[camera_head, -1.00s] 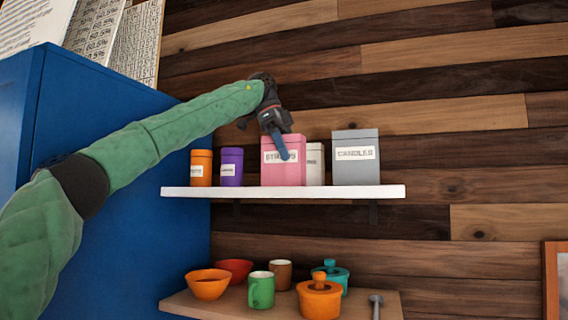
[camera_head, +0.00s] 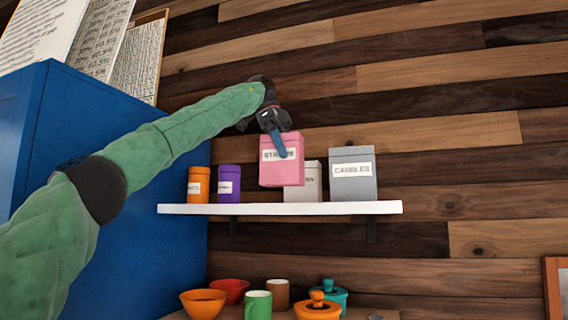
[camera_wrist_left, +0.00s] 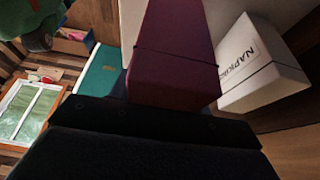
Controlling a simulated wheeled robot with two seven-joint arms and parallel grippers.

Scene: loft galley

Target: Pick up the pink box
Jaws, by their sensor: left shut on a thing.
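The pink box (camera_head: 282,170), with a white label that reads roughly "STRAWS", hangs tilted above the white upper shelf (camera_head: 180,209) in the head view. My left gripper (camera_head: 279,143) is shut on the pink box at its upper part, one blue finger showing across its front and label. In the left wrist view the box (camera_wrist_left: 173,62) looks dark red and fills the upper middle, at the dark gripper (camera_wrist_left: 165,108). The far finger is hidden. My right gripper is not in view.
On the shelf stand an orange canister (camera_head: 198,185), a purple canister (camera_head: 229,183), a white box (camera_head: 312,182) close behind the pink box, and a grey "CANDLES" box (camera_head: 352,175). A blue cabinet (camera_head: 70,120) stands left. Bowls, mugs and pots sit below.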

